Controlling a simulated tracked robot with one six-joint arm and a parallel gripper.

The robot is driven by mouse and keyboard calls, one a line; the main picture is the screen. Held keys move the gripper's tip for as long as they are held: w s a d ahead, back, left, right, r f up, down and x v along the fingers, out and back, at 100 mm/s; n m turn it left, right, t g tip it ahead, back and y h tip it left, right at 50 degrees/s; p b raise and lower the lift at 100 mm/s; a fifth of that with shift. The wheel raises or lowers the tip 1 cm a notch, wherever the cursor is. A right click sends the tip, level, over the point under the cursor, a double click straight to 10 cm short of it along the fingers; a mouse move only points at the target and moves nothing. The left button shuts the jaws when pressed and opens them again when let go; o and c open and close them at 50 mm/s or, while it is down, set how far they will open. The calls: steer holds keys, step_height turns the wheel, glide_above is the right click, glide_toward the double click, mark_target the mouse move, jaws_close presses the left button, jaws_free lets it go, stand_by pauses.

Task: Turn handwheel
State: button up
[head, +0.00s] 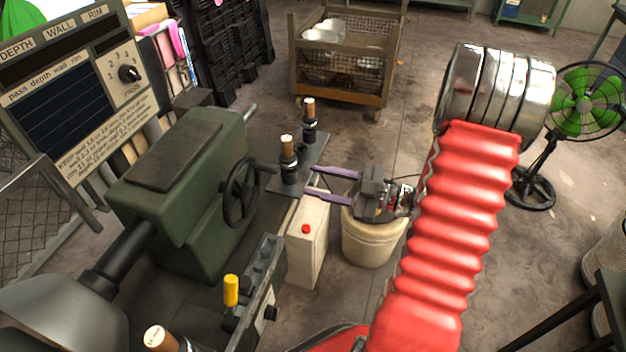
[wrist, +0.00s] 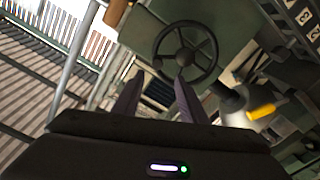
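The dark spoked handwheel (head: 241,191) is on the right side of the green lathe headstock (head: 187,190) in the head view. A dark handle sticks out from its upper rim toward my gripper. The wheel (wrist: 184,57) also shows upper middle in the wrist view, with its handle (wrist: 158,62) at the left of the rim. My gripper (head: 309,181) is open and empty, its two purple-grey fingers pointing at the wheel from the right. In the wrist view the fingers (wrist: 157,82) are apart below the wheel, and I see no contact with it.
Two black posts with wooden tops (head: 289,160) stand on a plate just behind my fingers. A yellow handle (head: 231,290) rises in front. A pale can (head: 308,247) and a bucket (head: 369,240) stand below my gripper.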

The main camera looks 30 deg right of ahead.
steer(key=shift+c, duration=0.5)
